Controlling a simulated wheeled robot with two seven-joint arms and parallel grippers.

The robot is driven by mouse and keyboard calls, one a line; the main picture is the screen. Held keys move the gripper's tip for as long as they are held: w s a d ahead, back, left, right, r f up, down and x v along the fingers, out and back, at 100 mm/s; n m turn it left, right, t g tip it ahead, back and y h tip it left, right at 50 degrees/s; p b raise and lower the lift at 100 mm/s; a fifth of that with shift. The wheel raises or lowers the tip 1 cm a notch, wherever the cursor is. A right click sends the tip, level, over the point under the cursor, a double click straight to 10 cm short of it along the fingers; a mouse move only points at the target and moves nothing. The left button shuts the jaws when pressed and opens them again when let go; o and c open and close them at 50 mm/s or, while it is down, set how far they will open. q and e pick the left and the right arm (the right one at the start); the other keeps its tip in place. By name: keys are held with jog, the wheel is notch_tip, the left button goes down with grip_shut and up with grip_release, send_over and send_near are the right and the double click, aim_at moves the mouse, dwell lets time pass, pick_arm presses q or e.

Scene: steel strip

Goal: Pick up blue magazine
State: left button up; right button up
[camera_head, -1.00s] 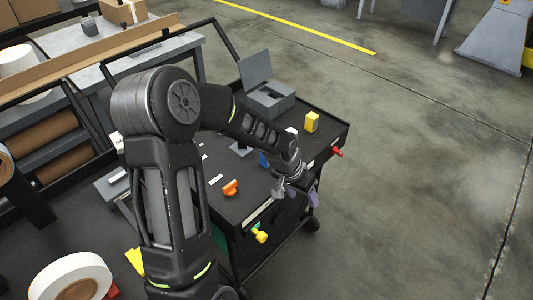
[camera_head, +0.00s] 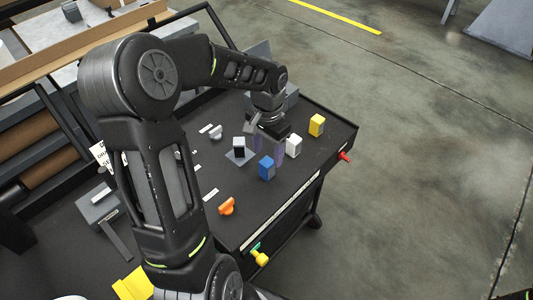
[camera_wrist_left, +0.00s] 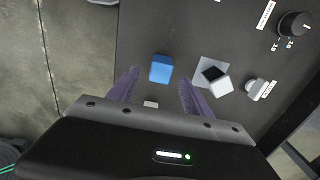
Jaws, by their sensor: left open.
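The blue magazine (camera_head: 266,168) is a small upright blue block on the black cart top (camera_head: 300,185). My left gripper (camera_head: 268,150) is just behind it in the head view, pointing down, with its purple fingers spread. In the left wrist view, the blue magazine (camera_wrist_left: 161,69) shows between the two fingertips (camera_wrist_left: 156,78), with no finger seen touching it. The left gripper is open and empty. My right gripper is not seen.
A white block (camera_head: 293,146) stands close by, right of the left fingers. A white block with a dark top (camera_head: 239,147) sits on a grey plate. A yellow block (camera_head: 316,125), an orange knob (camera_head: 227,206) and a red knob (camera_head: 345,156) are farther off.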

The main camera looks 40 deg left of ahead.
aim_at(267, 162)
pick_arm(q)
jog(key=shift+s+d+r, duration=0.15)
jog(key=shift+s+d, duration=0.05)
jog(key=shift+w+a+f, duration=0.1)
jog(key=shift+f, duration=1.3)
jog(key=shift+f+p, duration=0.3)
jog(key=shift+p, duration=0.05)
notch_tip(267, 162, down, 5)
jog(key=shift+a+r+p, duration=0.15)
jog(key=shift+r+p, duration=0.05)
jog(key=shift+p, duration=0.3)
jog(key=shift+c, duration=0.4)
